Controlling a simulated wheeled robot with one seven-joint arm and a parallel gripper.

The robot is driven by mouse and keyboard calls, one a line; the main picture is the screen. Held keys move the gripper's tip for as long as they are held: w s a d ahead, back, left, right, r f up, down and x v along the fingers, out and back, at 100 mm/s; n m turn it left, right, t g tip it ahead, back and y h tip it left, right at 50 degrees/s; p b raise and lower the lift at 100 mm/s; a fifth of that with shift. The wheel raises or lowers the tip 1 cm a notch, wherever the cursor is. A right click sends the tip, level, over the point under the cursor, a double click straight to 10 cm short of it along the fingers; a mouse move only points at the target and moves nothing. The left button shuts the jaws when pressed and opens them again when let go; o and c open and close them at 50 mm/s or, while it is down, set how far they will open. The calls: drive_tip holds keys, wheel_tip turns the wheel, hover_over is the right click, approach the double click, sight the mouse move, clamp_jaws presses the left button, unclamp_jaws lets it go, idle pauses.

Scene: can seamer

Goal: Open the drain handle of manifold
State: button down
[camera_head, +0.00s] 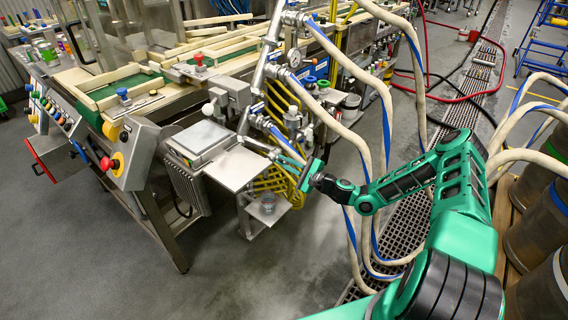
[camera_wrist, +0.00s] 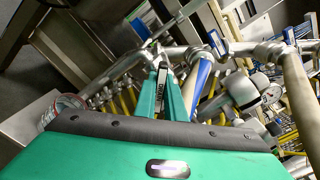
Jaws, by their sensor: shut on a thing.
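The manifold (camera_head: 262,75) is a slanted steel pipe assembly with a gauge, valves and several cream hoses, in the middle of the head view. In the wrist view its steel pipe (camera_wrist: 127,64) runs behind my fingertips. My gripper (camera_head: 309,175) is at the lower end of the manifold. In the wrist view my gripper (camera_wrist: 162,72) has its two green fingers close together, shut on a small dark and silver piece, the drain handle (camera_wrist: 166,76). The fingers hide much of the handle, so its exact angle is hard to tell.
A blue valve handle (camera_wrist: 217,43) is close to the right of my fingers. Cream hoses (camera_head: 350,140) hang beside my arm. A metal shelf (camera_head: 236,168) and the seamer's control panel (camera_head: 128,155) stand to the left. The floor in front is clear.

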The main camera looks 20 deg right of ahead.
drive_tip(key=shift+n, duration=0.3)
drive_tip(key=n, duration=0.3)
drive_tip(key=shift+a+f+n, duration=0.1)
drive_tip(key=shift+n, duration=0.2)
drive_tip(key=shift+s+f+n, duration=0.1)
drive_tip(key=shift+f+n, duration=0.05)
drive_tip(key=shift+n, duration=2.15)
drive_tip(key=c, duration=1.8)
unclamp_jaws()
drive_tip(key=shift+c, duration=0.2)
